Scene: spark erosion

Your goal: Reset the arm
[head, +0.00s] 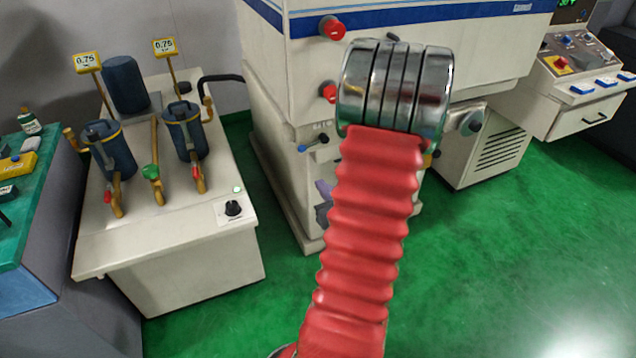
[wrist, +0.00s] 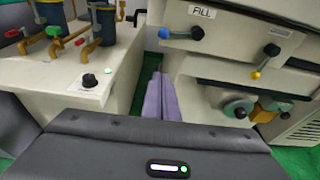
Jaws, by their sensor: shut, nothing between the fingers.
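My arm rises through the middle of the head view as a red ribbed sleeve topped by a stack of chrome rings. My gripper (wrist: 158,74) shows in the wrist view as two purple fingers lying together, with nothing between them. They point away from the camera, over the gap between the filter unit and the big machine. In the head view a small purple part of my gripper (head: 323,190) shows left of the sleeve, in front of the machine's lower front. The rest of it is hidden behind my arm.
The white filter unit (head: 170,262) with pipes and gauges stands left. The large white machine (head: 283,110) with red knobs stands behind my arm; its FILL lever (wrist: 182,33) is near my gripper. A control console (head: 570,85) stands right. Green floor (head: 520,260) is clear at front right.

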